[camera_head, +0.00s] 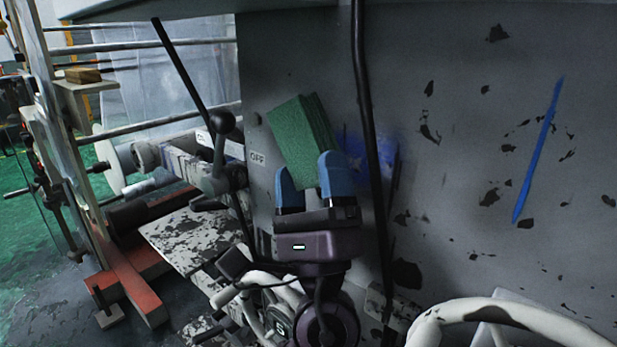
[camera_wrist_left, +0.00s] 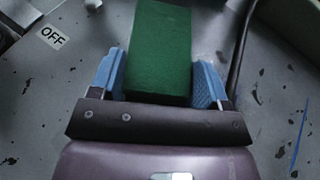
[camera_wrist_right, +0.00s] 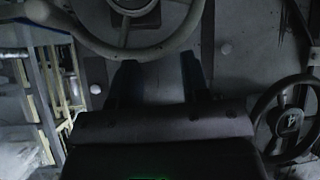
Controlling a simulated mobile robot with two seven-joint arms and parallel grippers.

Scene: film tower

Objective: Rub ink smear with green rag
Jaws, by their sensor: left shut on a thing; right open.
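The green rag (camera_head: 301,135), a folded block, is clamped between the blue fingertips of my left gripper (camera_head: 306,180). The left wrist view also shows the rag (camera_wrist_left: 160,45) between the fingers. A blurry blue ink smear (camera_head: 353,146) is on the grey machine panel, just right of the rag and partly behind a black cable. Whether the rag touches the panel, I cannot tell. My right gripper (camera_wrist_right: 160,80) is open and empty in the right wrist view, below a pale handwheel rim; it is not seen in the head view.
A long thin blue streak (camera_head: 538,150) marks the panel farther right. A black cable (camera_head: 365,90) hangs down the panel beside the smear. A lever with a black knob (camera_head: 222,122) and an "OFF" label (camera_head: 258,158) are to the left. A pale handwheel (camera_head: 510,312) is at lower right.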

